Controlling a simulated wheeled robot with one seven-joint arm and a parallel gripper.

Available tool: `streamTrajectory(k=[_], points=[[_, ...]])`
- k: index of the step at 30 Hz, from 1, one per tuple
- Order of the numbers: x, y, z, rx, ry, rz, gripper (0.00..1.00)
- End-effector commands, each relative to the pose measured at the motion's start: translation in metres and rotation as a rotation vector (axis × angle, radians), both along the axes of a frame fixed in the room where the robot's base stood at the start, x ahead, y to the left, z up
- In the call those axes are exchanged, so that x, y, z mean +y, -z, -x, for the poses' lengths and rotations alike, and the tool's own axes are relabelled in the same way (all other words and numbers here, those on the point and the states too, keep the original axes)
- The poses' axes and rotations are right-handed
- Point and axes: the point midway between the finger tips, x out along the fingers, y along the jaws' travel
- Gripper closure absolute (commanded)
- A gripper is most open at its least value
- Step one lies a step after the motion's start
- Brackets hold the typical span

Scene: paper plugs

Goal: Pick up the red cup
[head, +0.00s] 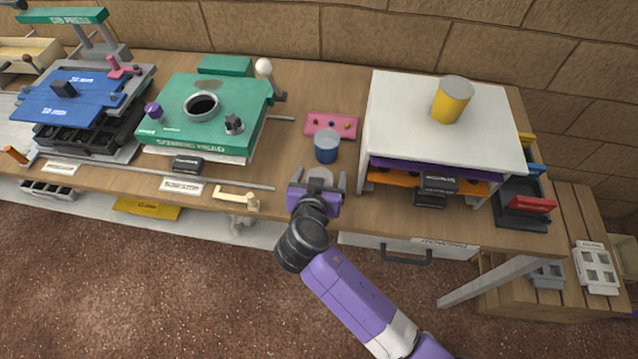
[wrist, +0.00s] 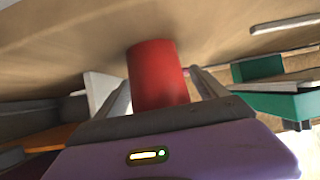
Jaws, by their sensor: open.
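The red cup (wrist: 157,75) shows in the wrist view at the middle, between the two fingers of my gripper (wrist: 163,88). A gap shows on each side of it near the fingers; its lower part is hidden behind the gripper body. In the head view my gripper (head: 320,177) is open over the front part of the workbench. A pale grey round top (head: 320,173) shows between its fingers and seems to belong to the red cup, whose red side is hidden there.
A blue cup (head: 326,152) stands just beyond my gripper, near a pink block (head: 331,125). A white-topped stand (head: 400,110) with a yellow cup (head: 451,103) is on the right. A green press (head: 180,120) is on the left. A thin rod lies along the bench front.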

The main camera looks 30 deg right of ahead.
Motion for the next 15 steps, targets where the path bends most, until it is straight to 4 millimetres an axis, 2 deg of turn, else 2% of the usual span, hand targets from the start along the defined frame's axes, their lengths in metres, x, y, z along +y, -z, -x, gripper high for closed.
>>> streamTrajectory(k=[6,15], points=[[-0.0003,0.0004,-0.0005,0.000,-0.001,0.000,0.18],[0.0000,0.0005,-0.0003,0.000,-0.001,0.000,0.77]])
